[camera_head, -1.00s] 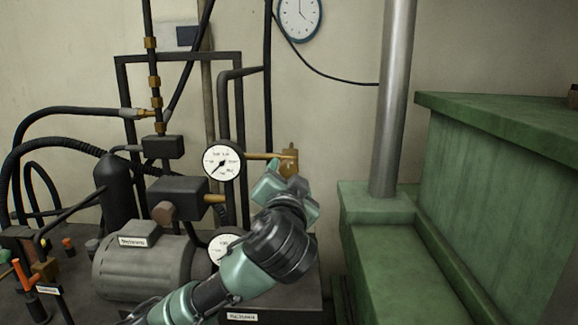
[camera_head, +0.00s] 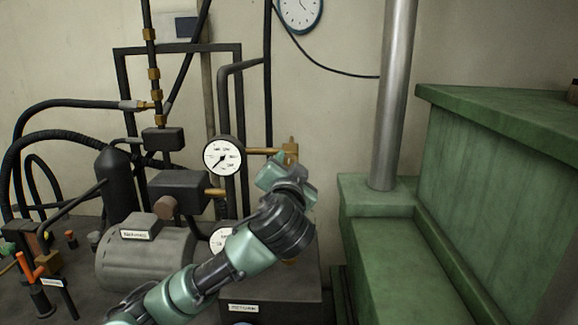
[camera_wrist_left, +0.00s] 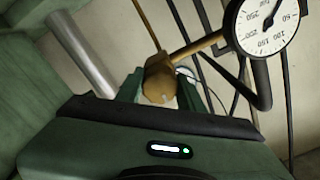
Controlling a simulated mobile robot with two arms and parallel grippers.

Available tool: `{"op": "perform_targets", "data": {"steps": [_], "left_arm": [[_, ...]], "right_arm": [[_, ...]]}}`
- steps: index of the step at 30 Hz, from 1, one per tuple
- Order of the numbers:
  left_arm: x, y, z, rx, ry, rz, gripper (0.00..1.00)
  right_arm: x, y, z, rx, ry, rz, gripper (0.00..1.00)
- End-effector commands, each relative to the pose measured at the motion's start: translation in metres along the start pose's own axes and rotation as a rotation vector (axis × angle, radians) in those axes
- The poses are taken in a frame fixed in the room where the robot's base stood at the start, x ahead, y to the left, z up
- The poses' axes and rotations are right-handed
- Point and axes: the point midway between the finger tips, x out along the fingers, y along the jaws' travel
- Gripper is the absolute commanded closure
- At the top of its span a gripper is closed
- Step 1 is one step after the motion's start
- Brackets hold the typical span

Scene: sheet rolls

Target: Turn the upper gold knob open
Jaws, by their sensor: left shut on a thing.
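The upper gold knob (camera_head: 291,150) sits at the right end of a gold pipe from the upper round gauge (camera_head: 223,156). My left gripper (camera_head: 278,166) reaches it from below, and its fingers partly hide the knob. In the left wrist view the knob (camera_wrist_left: 158,82) lies between the two green fingers of my left gripper (camera_wrist_left: 160,92), which is shut on it. The gold pipe runs up and right from the knob to the white gauge dial (camera_wrist_left: 267,22). My right gripper is not in view.
A lower gauge (camera_head: 221,238) is partly behind my left arm. A grey motor (camera_head: 143,255) and black hoses (camera_head: 60,113) fill the left. A metal column (camera_head: 392,100) and green machine body (camera_head: 490,190) stand to the right.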

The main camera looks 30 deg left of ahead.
Motion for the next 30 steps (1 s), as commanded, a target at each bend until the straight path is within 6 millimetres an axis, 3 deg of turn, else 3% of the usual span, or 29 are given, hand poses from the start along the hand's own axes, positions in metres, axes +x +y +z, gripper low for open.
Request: {"op": "perform_targets", "data": {"steps": [11, 30], "left_arm": [[0.0, 0.003, 0.003, -0.163, -0.001, 0.002, 1.0], [0.0, 0.003, 0.002, -0.759, -0.002, 0.004, 1.0]], "right_arm": [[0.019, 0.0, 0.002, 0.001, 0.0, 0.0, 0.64], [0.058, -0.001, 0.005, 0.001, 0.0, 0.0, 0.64]]}}
